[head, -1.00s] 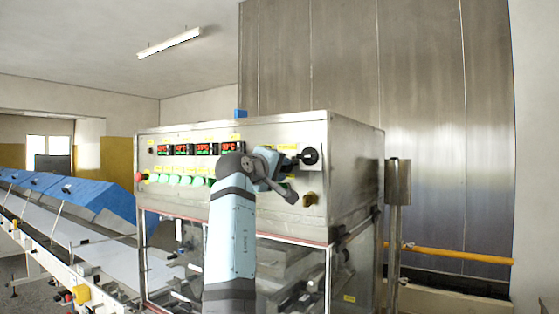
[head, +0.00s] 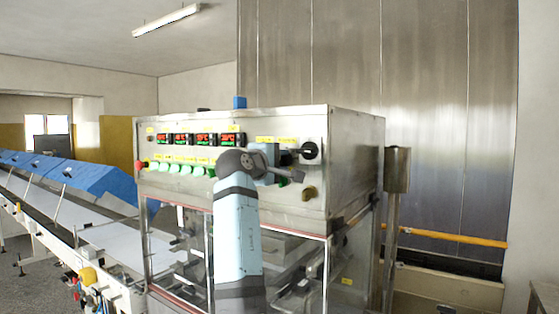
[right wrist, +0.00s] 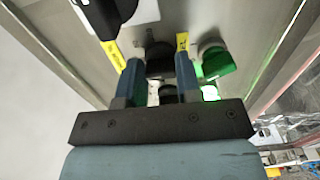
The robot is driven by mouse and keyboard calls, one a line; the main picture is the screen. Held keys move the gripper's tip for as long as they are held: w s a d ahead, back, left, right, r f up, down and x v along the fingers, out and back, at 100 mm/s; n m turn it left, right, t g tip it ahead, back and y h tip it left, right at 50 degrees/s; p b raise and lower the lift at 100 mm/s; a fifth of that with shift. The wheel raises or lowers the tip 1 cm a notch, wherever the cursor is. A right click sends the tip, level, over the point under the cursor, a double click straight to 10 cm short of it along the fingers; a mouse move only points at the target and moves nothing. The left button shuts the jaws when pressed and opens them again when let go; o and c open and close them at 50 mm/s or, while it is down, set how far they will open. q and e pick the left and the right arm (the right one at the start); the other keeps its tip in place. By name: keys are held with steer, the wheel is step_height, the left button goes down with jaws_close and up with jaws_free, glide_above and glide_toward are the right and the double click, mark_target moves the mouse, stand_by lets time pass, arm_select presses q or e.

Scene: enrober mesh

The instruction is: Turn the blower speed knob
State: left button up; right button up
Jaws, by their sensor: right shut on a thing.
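The control panel (head: 168,189) of the steel machine carries the knobs. In the right wrist view, a dark round knob (right wrist: 159,58) sits between the two blue fingers of my right gripper (right wrist: 159,72). The fingers are shut on its sides. I cannot read its label. In the head view my right gripper (head: 282,159) is at the right part of the panel, and my own wrist hides most of the held knob. A larger black knob (head: 310,150) is just right of it; it also shows at the upper left of the right wrist view (right wrist: 104,14). My left gripper is not in view.
Green buttons (head: 186,170) and red displays (head: 205,139) lie left of the gripper. A brass-coloured knob (head: 309,193) is below right. A red button (head: 139,165) is at the panel's left end. A conveyor (head: 88,219) runs at left; a steel post (head: 396,170) stands at right.

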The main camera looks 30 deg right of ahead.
steer(key=o, duration=0.6)
steer(key=shift+o, duration=0.2)
steer(key=b+v, duration=0.3)
steer(key=v, duration=1.1)
steer(key=shift+d, duration=0.1)
